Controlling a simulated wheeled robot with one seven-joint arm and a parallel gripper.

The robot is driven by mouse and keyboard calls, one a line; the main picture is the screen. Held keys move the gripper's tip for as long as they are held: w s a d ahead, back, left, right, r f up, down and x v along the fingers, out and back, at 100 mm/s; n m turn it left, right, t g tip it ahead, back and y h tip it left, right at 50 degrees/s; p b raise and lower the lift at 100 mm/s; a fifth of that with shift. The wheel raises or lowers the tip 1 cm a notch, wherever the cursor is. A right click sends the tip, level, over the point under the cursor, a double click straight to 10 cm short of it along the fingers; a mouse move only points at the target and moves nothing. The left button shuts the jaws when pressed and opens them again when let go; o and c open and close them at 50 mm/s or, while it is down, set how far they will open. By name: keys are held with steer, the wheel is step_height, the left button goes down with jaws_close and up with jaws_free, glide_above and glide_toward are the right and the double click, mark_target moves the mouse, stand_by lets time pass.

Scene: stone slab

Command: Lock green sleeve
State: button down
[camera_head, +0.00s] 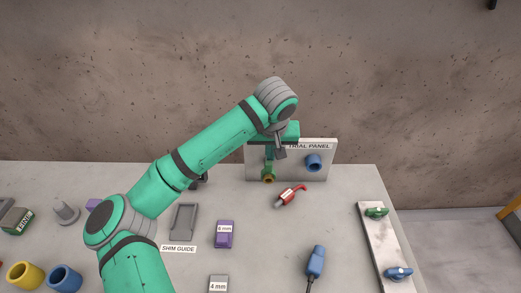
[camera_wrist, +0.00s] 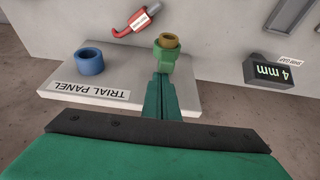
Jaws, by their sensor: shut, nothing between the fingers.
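The green sleeve (camera_wrist: 164,62) surrounds a yellow-brown ring or stub (camera_wrist: 168,42) at the trial panel (camera_wrist: 125,105). In the head view the green sleeve (camera_head: 268,164) is small and partly hidden by my wrist, with the yellow end (camera_head: 268,178) facing the camera. My gripper (camera_wrist: 162,82) is shut and empty, its dark green fingers right at the near side of the sleeve. I cannot tell whether the fingertips touch it. In the head view my gripper (camera_head: 269,153) is at the left part of the panel.
A blue sleeve (camera_head: 313,162) is on the panel's right part. A red-handled tool (camera_head: 289,196) lies in front of the panel. A purple 6 mm block (camera_head: 225,234), a blue plug (camera_head: 315,263) and a plate with green and blue levers (camera_head: 382,246) sit nearer.

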steer(key=shift+s+f, duration=0.15)
steer(key=shift+s, duration=0.1)
steer(key=v, duration=1)
steer(key=shift+w, duration=0.2)
